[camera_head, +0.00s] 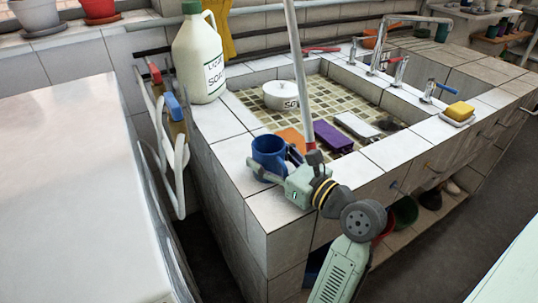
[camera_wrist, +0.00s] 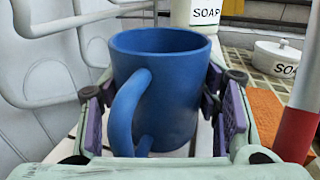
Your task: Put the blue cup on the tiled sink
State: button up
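The blue cup (camera_head: 269,154) stands upright on the near left corner of the tiled sink's (camera_head: 222,123) white rim. In the wrist view the blue cup (camera_wrist: 170,85) fills the middle, its handle toward the camera. My gripper (camera_head: 276,168) is at the cup, with its fingers on either side. In the wrist view my gripper (camera_wrist: 165,110) looks open, with narrow gaps between the pads and the cup wall. The cup's base is partly hidden by its handle and my gripper.
A soap jug (camera_head: 199,55) stands behind the cup. An orange sponge (camera_head: 291,140), a purple cloth (camera_head: 332,136) and a white soap pot (camera_head: 291,95) are in the basin. A red-and-white pole (camera_head: 301,80) rises close to my gripper. A chair (camera_head: 176,135) stands left of the sink.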

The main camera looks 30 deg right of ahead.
jog(key=o, duration=0.4)
jog(key=shift+o, duration=0.2)
jog(key=shift+r, duration=0.15)
jog(key=b+v, duration=0.1)
jog(key=v, duration=1.1)
